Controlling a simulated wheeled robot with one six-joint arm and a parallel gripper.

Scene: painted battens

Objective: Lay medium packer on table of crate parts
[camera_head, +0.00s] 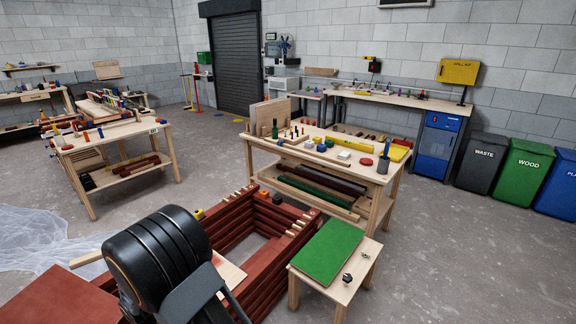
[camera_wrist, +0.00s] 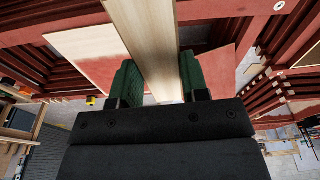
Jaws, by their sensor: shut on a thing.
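My gripper (camera_wrist: 158,78) shows in the wrist view with green pads on both sides of a long, pale wooden piece (camera_wrist: 148,35). It is shut on this piece, which runs up out of the frame. I cannot tell whether it is the medium packer. In the head view my black arm hides the gripper, and a pale strip (camera_head: 86,258) sticks out left of the arm. No table is clearly marked as the one for crate parts. A wooden workbench (camera_head: 372,178) with many small parts stands in the middle, and another parts table (camera_head: 110,135) stands at left.
A dark red batten stack (camera_head: 225,232) around an opening stands close ahead, with small pale pieces along its top. A small table with a green mat (camera_head: 330,248) is at its right. Clear plastic sheeting (camera_head: 40,240) lies at left. The floor at right is clear.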

